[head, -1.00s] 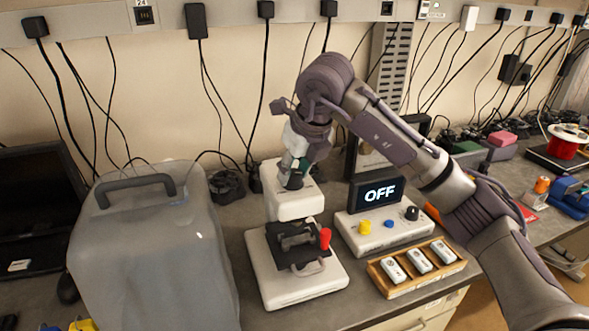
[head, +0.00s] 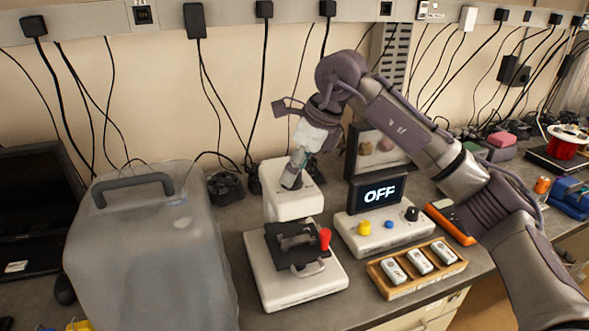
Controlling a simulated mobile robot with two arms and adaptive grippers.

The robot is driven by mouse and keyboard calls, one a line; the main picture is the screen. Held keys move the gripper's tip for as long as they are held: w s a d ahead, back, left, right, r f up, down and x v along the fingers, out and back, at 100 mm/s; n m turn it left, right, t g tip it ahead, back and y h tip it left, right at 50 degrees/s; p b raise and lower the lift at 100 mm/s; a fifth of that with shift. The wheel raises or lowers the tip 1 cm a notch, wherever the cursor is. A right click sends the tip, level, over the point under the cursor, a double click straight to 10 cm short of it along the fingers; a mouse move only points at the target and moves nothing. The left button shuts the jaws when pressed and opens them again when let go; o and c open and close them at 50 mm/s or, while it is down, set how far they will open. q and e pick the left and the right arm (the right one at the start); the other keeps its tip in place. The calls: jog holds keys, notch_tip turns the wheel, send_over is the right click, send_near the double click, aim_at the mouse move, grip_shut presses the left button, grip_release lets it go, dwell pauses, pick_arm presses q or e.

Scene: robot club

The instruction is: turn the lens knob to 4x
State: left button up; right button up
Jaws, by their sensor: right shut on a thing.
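The white microscope-like device (head: 293,207) stands on the bench, with a black stage (head: 310,256) and a red-tipped lever (head: 325,238) at its front. My right gripper (head: 292,180) points down at the top of the device's head, tilted, with its wrist up and to the right. Its fingers are shut on what appears to be the lens knob there. The fingers hide the knob, and no magnification mark is readable. My left gripper is not in view.
A control box (head: 383,234) with yellow, blue and black controls stands right of the device; its screen (head: 376,194) reads OFF. A wooden tray (head: 417,268) holds 3 small slides. A big translucent container (head: 150,250) stands close on the left.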

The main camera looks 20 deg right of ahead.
jog(key=n, duration=0.2)
jog(key=n+g+p, duration=0.1)
jog(key=n, duration=0.1)
jog(key=shift+w+r+n+g+y, duration=0.1)
jog(key=shift+r+n+g+y, duration=0.05)
jog(key=shift+n+g+y, duration=0.2)
jog(key=n+g+p, duration=0.1)
jog(key=n, duration=0.1)
jog(key=n+p, duration=0.1)
jog(key=n, duration=0.1)
jog(key=shift+w+n+g, duration=0.1)
jog(key=shift+n+g, duration=0.15)
jog(key=shift+g, duration=0.1)
jog(key=n+g+p, duration=0.1)
jog(key=n+p, duration=0.1)
jog(key=n, duration=0.2)
jog(key=shift+w+g, duration=0.1)
jog(key=shift+g, duration=0.3)
jog(key=shift+n+g+h+p, duration=0.55)
jog(key=shift+n+h, duration=0.1)
jog(key=shift+n, duration=1.35)
jog(key=o, duration=1.1)
